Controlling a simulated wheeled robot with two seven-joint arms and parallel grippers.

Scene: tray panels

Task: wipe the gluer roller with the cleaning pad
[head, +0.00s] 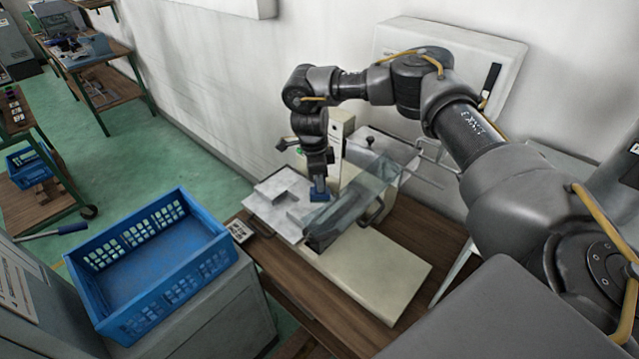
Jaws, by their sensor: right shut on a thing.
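The gluer (385,270) is a cream machine on a brown wooden table, with a metal plate (262,208) on its left and a clear tilted guard (368,190) over its middle. The roller cannot be told apart clearly; the guard and my right gripper cover that area. My right gripper (319,188) points down beside the guard and is shut on a small blue cleaning pad (320,196). The pad is at the plate's right side, close to the guard; whether it touches anything cannot be told. My left gripper is not in view.
A blue crate (150,262) stands on a grey cabinet at the left. A small panel with switches (240,231) lies at the table's left edge. A white wall and a wall box (500,70) are close behind my right arm.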

